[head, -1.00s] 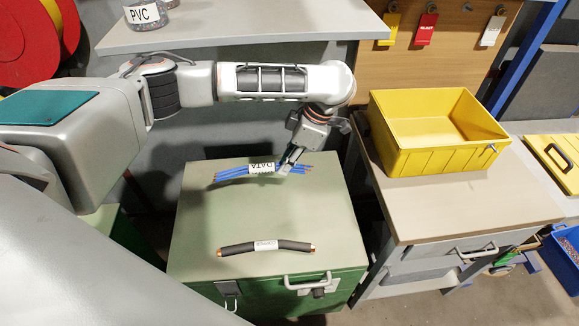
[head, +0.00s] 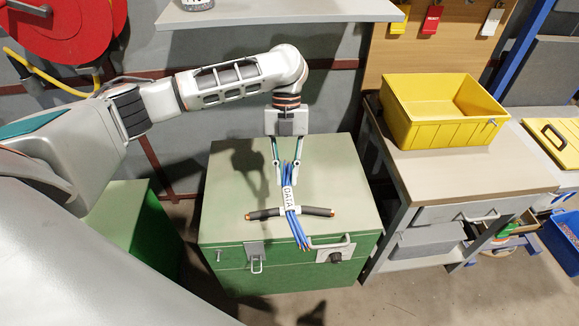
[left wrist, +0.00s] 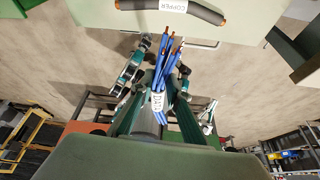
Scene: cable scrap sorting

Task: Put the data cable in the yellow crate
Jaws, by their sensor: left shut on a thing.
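The data cable (head: 297,222) is a bundle of blue strands with copper ends and a white label reading DATA. My left gripper (head: 288,178) is shut on it near its upper end, and it hangs down over the green chest. In the left wrist view the data cable (left wrist: 168,75) lies between the fingers (left wrist: 158,85), its label close to the palm. The yellow crate (head: 438,122) stands empty on the bench to the right, its open top facing up. My right gripper does not show.
A black copper cable (head: 262,213) lies on the chest top (head: 230,180) behind the hanging bundle. The crate's bench (head: 470,172) is clear in front of it. A shelf (head: 280,12) juts out above and behind my arm. A yellow lid (head: 555,143) lies far right.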

